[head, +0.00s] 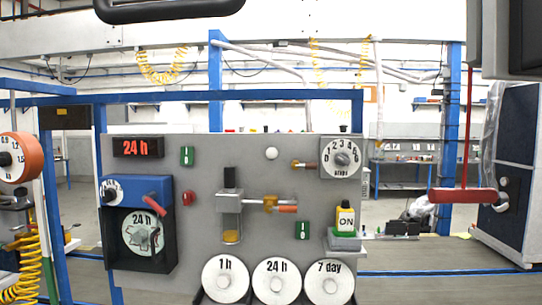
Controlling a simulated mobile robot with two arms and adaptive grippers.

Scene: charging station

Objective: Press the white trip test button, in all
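A small round white button (272,153) sits on the upper middle of the grey upright panel (205,160). Nothing covers it, and no gripper is near it. I cannot tell from this view whether it is pressed in. No label reading trip test is legible beside it. Neither of my grippers shows in the head view.
Left of the button are a red 24 h display (138,147) and a blue-black timer box (138,220). Right of it is a numbered dial (341,157). A red lever (462,195) hangs right.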

